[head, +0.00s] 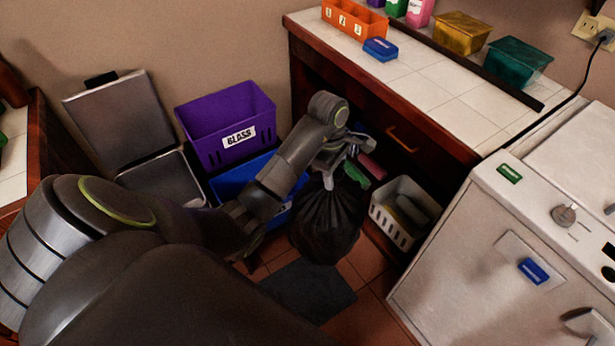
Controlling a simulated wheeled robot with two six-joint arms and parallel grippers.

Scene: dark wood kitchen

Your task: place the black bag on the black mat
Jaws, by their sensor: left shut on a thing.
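The black bag (328,222) hangs full and upright below my left gripper (343,168). The gripper is shut on the bag's gathered neck, and my forearm partly covers the view of it. The black mat (308,290) lies flat on the red tile floor, lower in the picture than the bag. The bag's bottom is close to the mat's far edge in the picture; I cannot tell whether it touches the floor. My right gripper is not in view.
A purple bin labelled GLASS (228,125), a blue bin (245,178) and an open metal bin (165,178) stand behind my arm. A white basket (402,212) sits right of the bag. A white appliance (480,260) bounds the right side; a tiled counter (430,85) overhangs.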

